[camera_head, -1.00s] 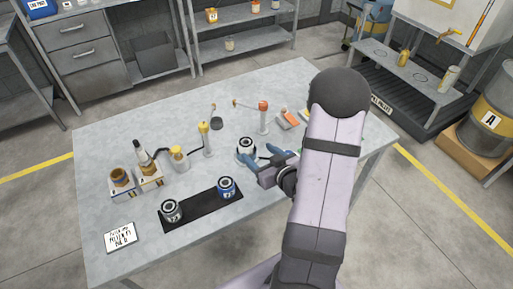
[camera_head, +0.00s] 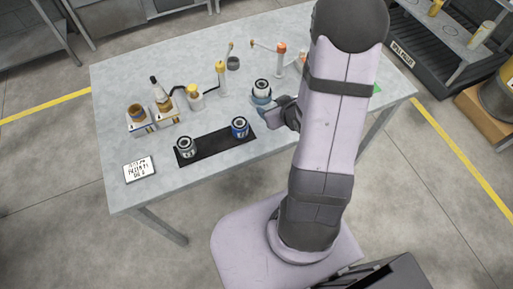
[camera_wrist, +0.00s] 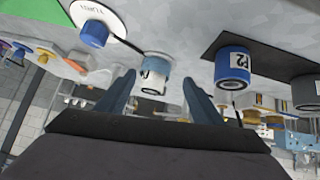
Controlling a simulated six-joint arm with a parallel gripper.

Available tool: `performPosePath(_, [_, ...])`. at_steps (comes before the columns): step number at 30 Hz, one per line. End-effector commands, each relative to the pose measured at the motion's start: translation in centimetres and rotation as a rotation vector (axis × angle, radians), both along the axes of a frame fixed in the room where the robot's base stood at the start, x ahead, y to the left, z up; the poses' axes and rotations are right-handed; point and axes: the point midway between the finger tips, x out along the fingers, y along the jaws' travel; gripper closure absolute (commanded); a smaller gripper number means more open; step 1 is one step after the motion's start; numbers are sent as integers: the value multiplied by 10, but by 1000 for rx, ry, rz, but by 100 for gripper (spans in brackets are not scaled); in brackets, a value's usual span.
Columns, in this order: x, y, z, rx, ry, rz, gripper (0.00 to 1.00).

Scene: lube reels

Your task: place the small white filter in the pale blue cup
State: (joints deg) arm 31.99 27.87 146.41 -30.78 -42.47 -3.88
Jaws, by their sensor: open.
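The small white filter (camera_head: 262,86), with a dark ring on its top, stands upright on the table in the head view, left of my arm. It also shows in the wrist view (camera_wrist: 156,68), upside down, with a blue-tinted end. My gripper (camera_head: 263,104) is low over the table at the filter's near side. In the wrist view my gripper (camera_wrist: 158,84) is open, with the filter between the two blue fingers and gaps on both sides. A blue round thing (camera_wrist: 94,34) is on a white lettered disc; I cannot tell if it is the pale blue cup. My arm hides that area in the head view.
A lettered white card (camera_head: 139,169) lies near the left front. Bottles and yellow-topped posts (camera_head: 221,75) stand behind. Bare table lies between card and front edge.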

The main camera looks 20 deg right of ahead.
Motion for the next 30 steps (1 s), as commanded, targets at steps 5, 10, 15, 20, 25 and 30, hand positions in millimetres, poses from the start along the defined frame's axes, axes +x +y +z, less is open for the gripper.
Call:
performPosePath(5, [-20, 20, 7, -37, 219, -27, 39])
performPosePath(10, [-56, 51, 21, -23, 423, -65, 39])
performPosePath(15, [-101, 90, 39, 21, 609, -79, 39])
performPosePath(20, [-138, 119, 54, 60, 736, -73, 39])
performPosePath(25, [-159, 135, 63, 83, 809, -66, 39])
performPosePath(30, [-164, 138, 65, 87, 825, -65, 39])
